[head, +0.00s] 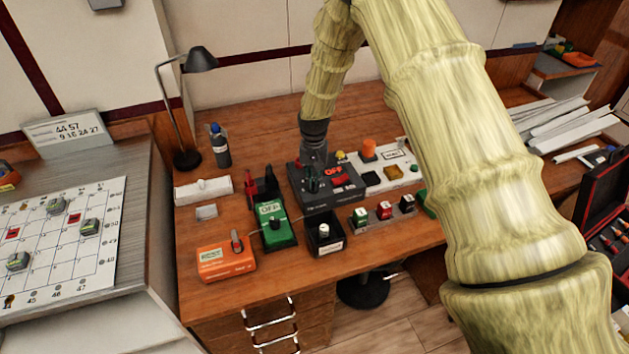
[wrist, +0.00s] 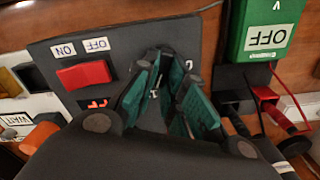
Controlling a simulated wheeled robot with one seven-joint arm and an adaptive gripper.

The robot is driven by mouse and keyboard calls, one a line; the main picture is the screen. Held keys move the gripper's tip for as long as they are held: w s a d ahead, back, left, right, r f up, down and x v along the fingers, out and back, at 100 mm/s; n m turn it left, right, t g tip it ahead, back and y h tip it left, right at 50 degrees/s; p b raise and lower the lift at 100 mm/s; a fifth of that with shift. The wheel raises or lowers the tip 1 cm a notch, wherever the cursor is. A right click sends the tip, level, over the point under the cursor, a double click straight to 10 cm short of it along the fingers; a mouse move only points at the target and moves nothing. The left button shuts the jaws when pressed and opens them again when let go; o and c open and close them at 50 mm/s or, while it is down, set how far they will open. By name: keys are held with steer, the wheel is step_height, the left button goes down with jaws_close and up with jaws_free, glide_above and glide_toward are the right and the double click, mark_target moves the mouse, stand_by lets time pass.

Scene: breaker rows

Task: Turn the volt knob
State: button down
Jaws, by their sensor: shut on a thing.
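My gripper (head: 313,180) reaches down to the left part of a dark panel (head: 345,199) on the wooden desk. In the wrist view its teal-padded fingers (wrist: 163,60) converge at the dark panel (wrist: 120,40), closed on what seems to be the volt knob. The knob itself is hidden by the fingers, so its pointer cannot be read. The panel carries a red rocker switch (wrist: 83,75) beside ON and OFF labels, and a lit display that reads OFF (head: 334,171).
A green OFF box (head: 275,236), an orange lever box (head: 226,265) and a small black box with a pale knob (head: 325,244) stand in front. A white panel with an orange button (head: 369,148) adjoins right. A lamp (head: 200,60) and bottle (head: 220,148) stand behind left.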

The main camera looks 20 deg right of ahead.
steer(key=n, duration=0.4)
steer(key=shift+a+n+b, duration=0.15)
steer(key=shift+n+b, duration=0.15)
steer(key=shift+b, duration=0.05)
steer(key=n, duration=0.4)
steer(key=shift+a+n, duration=0.15)
steer(key=shift+n, duration=0.25)
steer(key=c, duration=1.5)
jaws_free()
steer(key=shift+r, duration=0.1)
step_height(320, 180, up, 12)
